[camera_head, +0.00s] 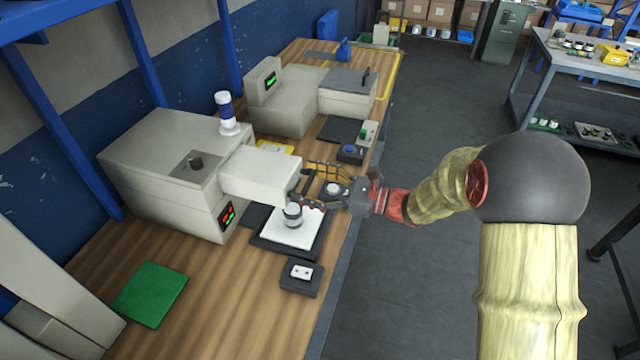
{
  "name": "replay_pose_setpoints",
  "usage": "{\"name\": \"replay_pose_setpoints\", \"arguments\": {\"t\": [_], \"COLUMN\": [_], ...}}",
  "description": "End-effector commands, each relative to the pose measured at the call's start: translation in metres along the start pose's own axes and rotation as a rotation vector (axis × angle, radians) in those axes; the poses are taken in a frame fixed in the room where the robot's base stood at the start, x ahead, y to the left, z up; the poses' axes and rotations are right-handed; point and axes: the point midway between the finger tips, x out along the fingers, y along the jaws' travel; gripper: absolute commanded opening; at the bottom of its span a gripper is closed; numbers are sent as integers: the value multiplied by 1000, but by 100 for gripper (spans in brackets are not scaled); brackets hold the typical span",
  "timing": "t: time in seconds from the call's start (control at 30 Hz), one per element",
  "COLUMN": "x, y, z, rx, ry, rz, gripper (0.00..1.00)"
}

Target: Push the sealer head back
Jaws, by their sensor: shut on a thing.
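The sealer head (262,174) is a pale beige block standing out from the right side of a large beige machine body (160,175). My gripper (301,183) reaches in from the right at the head's front end. Its dark fingers are shut at that end, though the exact contact is small and partly hidden by them. Below the head, a dark-and-white round piece (292,217) stands on a white plate (289,237) in a black frame.
A button box (350,153) and a small black box (301,278) lie near the bench edge. A green mat (150,294) lies at front left.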

Motion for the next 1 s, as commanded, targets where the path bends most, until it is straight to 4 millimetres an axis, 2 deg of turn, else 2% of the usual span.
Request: {"name": "replay_pose_setpoints", "arguments": {"t": [0.03,0.3,0.5,0.7,1.0], "x": [14,88,130,152,158], "y": [2,2,2,1,0], "z": [1,0,0,-1,0], "rx": [0,1,0,0,0], "ry": [2,1,1,1,0], "rz": [5,5,3,1,-1], "gripper": [30,30,30,30,30]}}
